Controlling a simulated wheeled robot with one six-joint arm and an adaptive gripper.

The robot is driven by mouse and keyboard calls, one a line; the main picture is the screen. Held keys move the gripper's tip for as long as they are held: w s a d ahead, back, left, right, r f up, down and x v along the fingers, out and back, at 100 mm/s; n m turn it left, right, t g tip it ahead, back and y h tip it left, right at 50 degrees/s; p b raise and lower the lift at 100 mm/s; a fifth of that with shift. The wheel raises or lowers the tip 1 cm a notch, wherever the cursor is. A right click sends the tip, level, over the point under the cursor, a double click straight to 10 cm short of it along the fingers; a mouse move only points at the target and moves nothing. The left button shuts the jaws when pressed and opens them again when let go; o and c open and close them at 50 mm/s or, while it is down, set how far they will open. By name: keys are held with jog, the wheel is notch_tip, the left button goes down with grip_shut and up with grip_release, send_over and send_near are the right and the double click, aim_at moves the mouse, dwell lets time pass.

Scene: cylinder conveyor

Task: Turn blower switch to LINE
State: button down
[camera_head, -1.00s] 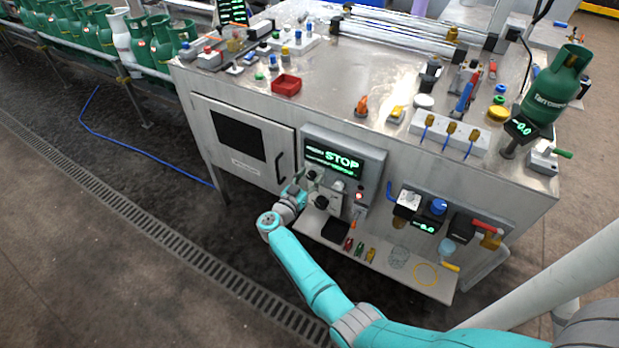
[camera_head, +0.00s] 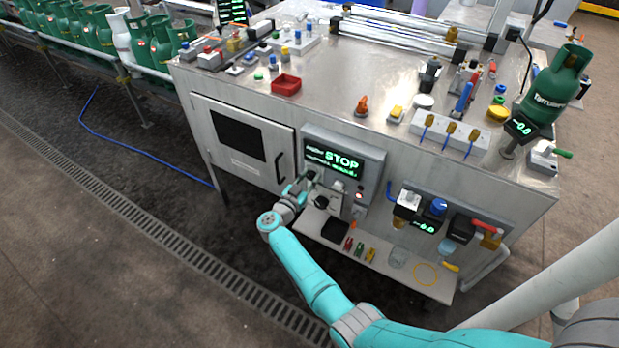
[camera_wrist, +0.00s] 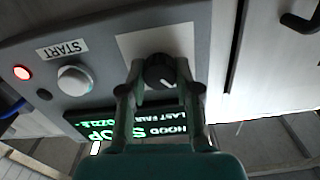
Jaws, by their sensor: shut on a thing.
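In the wrist view a round black knob (camera_wrist: 160,72) with a white pointer mark sits on a pale plate on the grey control panel (camera_wrist: 100,45). My gripper (camera_wrist: 162,75) is shut on this knob, with one finger at each side of it. The plate's lettering is not readable, so I cannot tell the switch position by name. In the head view my gripper (camera_head: 311,184) is at the panel's left side, below the green display (camera_head: 334,160), which reads STOP. The knob is mostly hidden there.
A white START button (camera_wrist: 75,80) and a lit red lamp (camera_wrist: 22,72) are on the same panel. A cabinet door handle (camera_head: 279,168) is left of the panel. A shelf (camera_head: 385,262) with small tools juts out below.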

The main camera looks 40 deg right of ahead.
jog(key=m, duration=0.4)
jog(key=shift+f+m, duration=0.1)
jog(key=shift+m, duration=1.4)
jog(key=shift+s, duration=0.1)
jog(key=c, duration=0.8)
grip_release()
jog(key=v, duration=1.2)
